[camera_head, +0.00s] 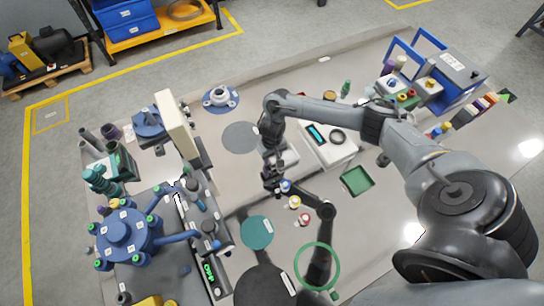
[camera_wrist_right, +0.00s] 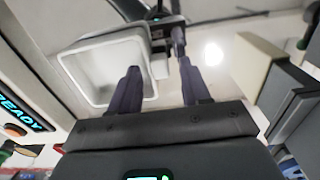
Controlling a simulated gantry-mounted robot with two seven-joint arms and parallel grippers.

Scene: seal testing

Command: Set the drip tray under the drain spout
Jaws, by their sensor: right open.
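A pale, square, shallow tray (camera_wrist_right: 88,85), which I take as the drip tray, is at the upper left of the right wrist view. Its right side shows beyond and between the fingers of my right gripper (camera_wrist_right: 157,68). These fingers are apart; contact with the tray is unclear. In the head view my right gripper (camera_head: 270,150) points down over the middle of the table. A dark arm, seemingly my left, ends at a gripper (camera_head: 271,183) close by; its jaws are unclear. A blue vessel (camera_head: 122,235) has a side pipe (camera_head: 178,237); I cannot tell whether this is the drain spout.
A device with a teal screen (camera_head: 317,133) stands right of my right gripper. A green square tray (camera_head: 357,180) lies further right. Small coloured parts (camera_head: 294,202) and a teal disc (camera_head: 257,232) lie nearer. A blue rack (camera_head: 440,70) stands at the back right.

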